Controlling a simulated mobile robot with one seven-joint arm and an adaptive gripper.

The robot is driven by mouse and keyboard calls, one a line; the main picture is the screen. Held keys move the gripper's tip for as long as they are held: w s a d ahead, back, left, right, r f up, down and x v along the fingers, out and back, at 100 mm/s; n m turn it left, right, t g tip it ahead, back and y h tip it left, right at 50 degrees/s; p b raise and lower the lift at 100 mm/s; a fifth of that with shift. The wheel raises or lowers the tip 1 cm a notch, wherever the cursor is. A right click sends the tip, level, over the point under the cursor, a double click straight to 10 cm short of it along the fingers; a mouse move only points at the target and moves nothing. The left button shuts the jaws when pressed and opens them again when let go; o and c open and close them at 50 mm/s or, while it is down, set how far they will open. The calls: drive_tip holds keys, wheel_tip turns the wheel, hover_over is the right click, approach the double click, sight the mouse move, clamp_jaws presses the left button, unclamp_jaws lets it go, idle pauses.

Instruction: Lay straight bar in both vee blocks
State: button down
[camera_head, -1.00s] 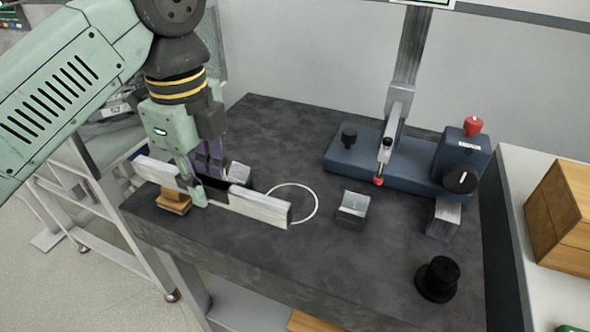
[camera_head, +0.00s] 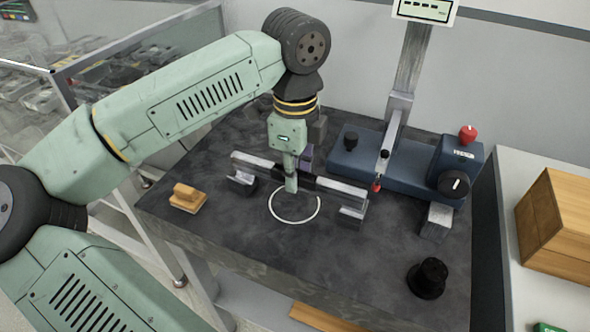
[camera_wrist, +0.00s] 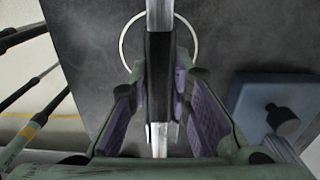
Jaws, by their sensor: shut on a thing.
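The straight bar (camera_head: 340,187) is a long pale metal bar with a black sleeve at its middle. My gripper (camera_head: 296,182) is shut on it at the sleeve, and the bar also shows between the purple finger pads in the wrist view (camera_wrist: 158,18). The bar runs from upper left to lower right across the plate. One grey vee block (camera_head: 242,183) is below the bar's left part. The other vee block (camera_head: 352,215) is under its right end. I cannot tell whether the bar touches either block.
A white ring (camera_head: 276,212) is marked on the dark plate (camera_head: 330,270). A blue-based gauge stand (camera_head: 365,160) with a red-tipped probe is behind. A grey block (camera_head: 437,221), a black knob-like piece (camera_head: 428,278) and a wooden block (camera_head: 187,199) stand around the plate.

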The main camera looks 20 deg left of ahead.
drive_tip(key=shift+f, duration=0.3)
drive_tip(key=shift+f+b, duration=0.35)
drive_tip(key=shift+b, duration=0.15)
drive_tip(key=c, duration=1.5)
unclamp_jaws()
drive_tip(key=shift+r, duration=0.1)
drive_tip(key=shift+r+p, duration=0.5)
drive_tip(key=shift+p, duration=0.25)
wheel_tip(320, 180, up, 12)
drive_tip(key=p, duration=0.3)
drive_tip(key=shift+f+p, duration=0.25)
drive_tip(key=shift+p, duration=0.05)
